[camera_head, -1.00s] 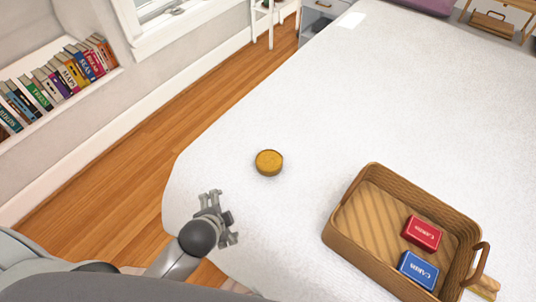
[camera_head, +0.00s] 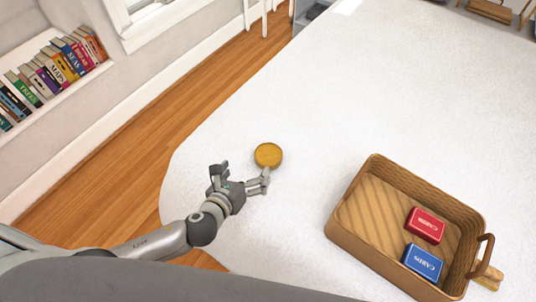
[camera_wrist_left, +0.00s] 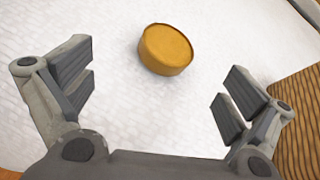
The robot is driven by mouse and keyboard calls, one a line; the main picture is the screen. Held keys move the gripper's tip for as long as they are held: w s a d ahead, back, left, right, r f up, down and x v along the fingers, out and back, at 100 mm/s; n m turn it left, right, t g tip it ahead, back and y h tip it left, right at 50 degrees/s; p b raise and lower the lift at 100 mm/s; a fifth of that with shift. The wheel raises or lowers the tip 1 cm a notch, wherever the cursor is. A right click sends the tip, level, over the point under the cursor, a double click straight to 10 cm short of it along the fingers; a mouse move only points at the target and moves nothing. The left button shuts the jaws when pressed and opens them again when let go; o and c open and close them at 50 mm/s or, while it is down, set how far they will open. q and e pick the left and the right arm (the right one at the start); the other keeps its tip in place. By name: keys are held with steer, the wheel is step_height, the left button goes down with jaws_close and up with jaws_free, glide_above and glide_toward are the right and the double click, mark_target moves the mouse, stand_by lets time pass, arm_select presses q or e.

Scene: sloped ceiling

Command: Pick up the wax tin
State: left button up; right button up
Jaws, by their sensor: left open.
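The wax tin (camera_head: 268,155) is a round, flat, golden-yellow tin lying on the white bed. In the left wrist view the tin (camera_wrist_left: 166,50) sits beyond the fingertips, near the middle between the two fingers. My left gripper (camera_head: 243,174) is open and empty, just below and left of the tin in the head view. In the left wrist view its fingers (camera_wrist_left: 155,85) stand wide apart on either side. One finger's tip comes very close to the tin in the head view; I cannot tell if it touches. My right gripper is not in view.
A wicker basket (camera_head: 345,231) with a red card box (camera_head: 425,225) and a blue card box (camera_head: 422,263) stands right of the tin. The white bed (camera_head: 390,90) is clear around the tin. Books (camera_head: 55,70) fill a wall shelf at left.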

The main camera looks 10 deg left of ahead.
arm_select(q)
steer(key=m, duration=0.3)
steer(key=shift+w+d+f+h, duration=0.1)
steer(key=shift+d+f+h, duration=0.1)
steer(key=shift+d+h, duration=0.15)
glide_toward(269, 152)
steer(key=shift+w+d+f+m, duration=0.1)
steer(key=shift+w+f+m, duration=0.1)
steer(key=shift+w, duration=0.4)
steer(key=shift+w+d+f+m, duration=0.15)
steer(key=shift+w+f, duration=0.1)
steer(key=shift+w, duration=0.35)
steer(key=shift+f+x, duration=0.1)
steer(key=shift+x, duration=1.25)
steer(key=shift+f+x, duration=0.15)
steer(key=shift+x, duration=1.2)
steer(key=shift+s+d, duration=0.1)
steer(key=shift+s, duration=0.05)
steer(key=c, duration=1.1)
steer(key=shift+c, duration=0.5)
steer(key=shift+r, duration=0.2)
